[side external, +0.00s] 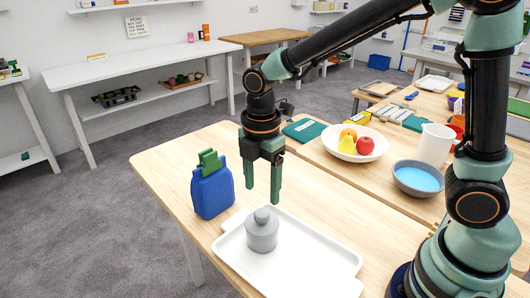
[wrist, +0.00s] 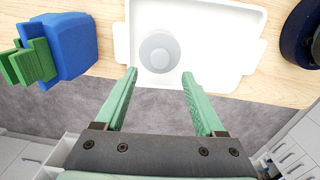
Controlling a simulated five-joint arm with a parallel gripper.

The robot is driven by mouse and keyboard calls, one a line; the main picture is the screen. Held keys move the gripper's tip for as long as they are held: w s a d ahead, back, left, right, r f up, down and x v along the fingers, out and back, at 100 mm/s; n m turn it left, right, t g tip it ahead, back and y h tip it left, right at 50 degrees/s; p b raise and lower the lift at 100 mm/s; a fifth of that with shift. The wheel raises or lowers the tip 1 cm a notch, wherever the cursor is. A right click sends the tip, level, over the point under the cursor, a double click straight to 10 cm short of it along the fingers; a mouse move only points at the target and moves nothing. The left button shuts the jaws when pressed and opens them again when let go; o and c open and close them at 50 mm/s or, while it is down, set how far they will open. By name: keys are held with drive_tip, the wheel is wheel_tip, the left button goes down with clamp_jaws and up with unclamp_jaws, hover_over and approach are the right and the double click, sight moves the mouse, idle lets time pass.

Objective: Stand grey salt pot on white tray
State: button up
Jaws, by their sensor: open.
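The grey salt pot (side external: 262,232) stands upright on the white tray (side external: 300,272), near the tray's far end in the side view. In the wrist view the pot (wrist: 159,51) is seen from above, inside the rim of the tray (wrist: 225,50). My gripper (side external: 261,196) points down above the table, just behind the pot in the side view. Its green fingers are apart with nothing between them. In the wrist view the gripper (wrist: 158,75) has the pot just beyond its fingertips, with no finger touching it.
A white bowl of fruit (side external: 354,143), a blue-filled grey bowl (side external: 417,178) and a white jug (side external: 434,145) stand to the right. Bare tabletop (side external: 320,205) lies between the tray and the bowls.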

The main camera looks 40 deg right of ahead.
wheel_tip(320, 180, up, 6)
drive_tip(key=s+d+r+m+t, duration=0.2)
drive_tip(key=d+m, duration=0.4)
drive_tip(key=m, duration=0.3)
drive_tip(key=s+d+r+m+t, duration=0.2)
drive_tip(key=s+d+m, duration=0.3)
drive_tip(key=m, duration=0.5)
drive_tip(key=shift+d+t, duration=0.4)
drive_tip(key=shift+t, duration=0.4)
